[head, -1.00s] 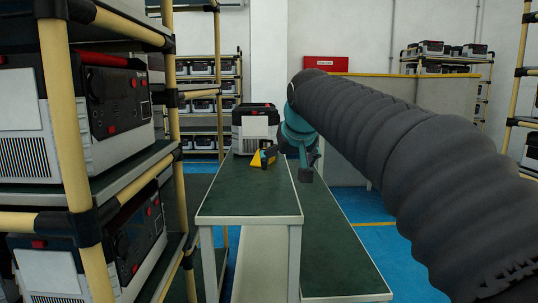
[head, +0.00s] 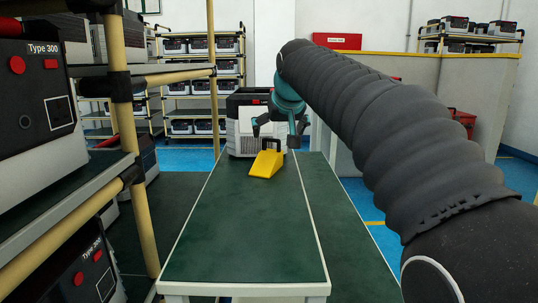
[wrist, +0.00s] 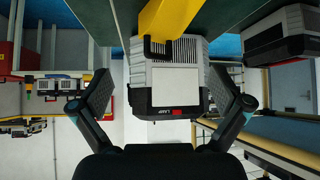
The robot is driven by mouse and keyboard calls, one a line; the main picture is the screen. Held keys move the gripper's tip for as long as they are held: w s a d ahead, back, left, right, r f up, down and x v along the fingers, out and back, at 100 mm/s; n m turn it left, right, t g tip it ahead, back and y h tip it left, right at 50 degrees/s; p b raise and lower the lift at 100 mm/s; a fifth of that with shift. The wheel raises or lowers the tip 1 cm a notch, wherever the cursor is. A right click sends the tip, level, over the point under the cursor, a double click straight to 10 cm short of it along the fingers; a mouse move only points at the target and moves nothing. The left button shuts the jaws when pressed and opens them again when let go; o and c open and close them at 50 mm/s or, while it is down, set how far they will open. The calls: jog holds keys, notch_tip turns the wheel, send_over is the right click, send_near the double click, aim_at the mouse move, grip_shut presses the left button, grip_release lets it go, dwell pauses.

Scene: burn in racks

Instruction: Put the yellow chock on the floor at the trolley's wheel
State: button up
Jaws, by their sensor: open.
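The yellow chock (head: 267,163) is a wedge with a black handle loop on its tall end. It rests on the green top of a bench (head: 245,235), in front of a grey and black unit. My gripper (head: 277,132) is open and empty, just above and behind the handle from the head camera. In the wrist view, which looks upside down, the chock (wrist: 170,16) shows at the top edge with its handle, outside the space between the spread fingers (wrist: 164,88). No trolley wheel can be made out.
The grey and black unit (head: 243,140) stands on the bench close behind the chock. A yellow-post rack (head: 125,90) with Type 300 units stands close on the left. A low partition (head: 470,100) and blue floor (head: 375,203) lie to the right.

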aim_at(271, 151)
jog(key=x, duration=0.7)
jog(key=shift+w+d+f, duration=0.1)
jog(key=shift+w+d, duration=0.1)
jog(key=shift+w, duration=0.25)
jog(key=shift+a+x, duration=0.15)
jog(key=shift+x, duration=1.45)
jog(key=shift+a+x, duration=0.1)
jog(key=shift+x, duration=1.5)
jog(key=c, duration=1.4)
jog(key=shift+r, duration=0.25)
